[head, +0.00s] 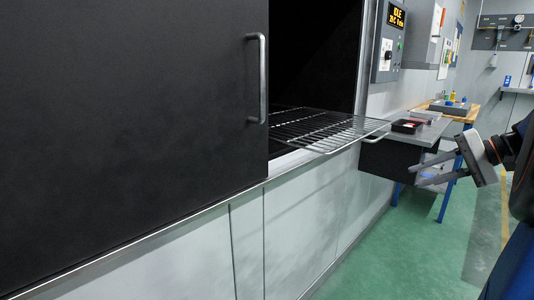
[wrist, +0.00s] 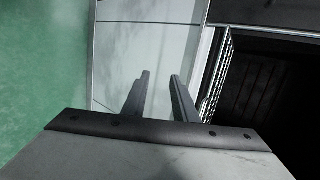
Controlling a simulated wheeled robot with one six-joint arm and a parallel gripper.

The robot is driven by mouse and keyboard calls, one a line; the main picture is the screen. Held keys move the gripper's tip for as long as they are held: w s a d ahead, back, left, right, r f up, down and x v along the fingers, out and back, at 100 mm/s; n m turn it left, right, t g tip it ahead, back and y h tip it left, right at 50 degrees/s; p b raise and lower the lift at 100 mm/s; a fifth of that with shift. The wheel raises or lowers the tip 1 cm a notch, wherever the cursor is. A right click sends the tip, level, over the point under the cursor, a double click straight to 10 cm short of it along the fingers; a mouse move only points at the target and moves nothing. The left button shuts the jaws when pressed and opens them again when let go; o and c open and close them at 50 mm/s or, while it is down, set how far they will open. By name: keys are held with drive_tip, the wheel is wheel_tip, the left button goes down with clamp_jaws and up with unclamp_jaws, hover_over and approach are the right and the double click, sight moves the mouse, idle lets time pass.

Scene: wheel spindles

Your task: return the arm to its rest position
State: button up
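My gripper (head: 432,173) shows at the right of the head view, held out over the green floor to the right of the oven's wire rack. Its two fingers are apart with nothing between them. In the wrist view my gripper (wrist: 160,92) also has its fingers spread and empty, with the pale cabinet front beyond them. My arm runs off the right edge of the head view, so most of it is out of sight.
A wire rack (head: 322,128) juts out of the open dark oven. A black sliding door (head: 130,110) with a bar handle covers the oven's left part. A control panel (head: 389,42), grey side table (head: 425,133) and workbench (head: 463,112) stand beyond. Green floor (head: 400,255) is clear.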

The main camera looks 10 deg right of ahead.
drive_tip(key=s+a+f+n+g+h, duration=0.1)
drive_tip(key=a+f, duration=0.1)
drive_tip(key=a, duration=0.3)
drive_tip(key=s+a+f+g, duration=0.1)
drive_tip(key=a+f, duration=0.2)
drive_tip(key=a, duration=0.1)
drive_tip(key=s+a+f+n+h, duration=0.7)
drive_tip(key=s+a+f, duration=0.5)
drive_tip(key=s+f, duration=0.2)
drive_tip(key=shift+s+n+h, duration=0.3)
drive_tip(key=shift+s+n, duration=0.2)
drive_tip(key=shift+s, duration=0.05)
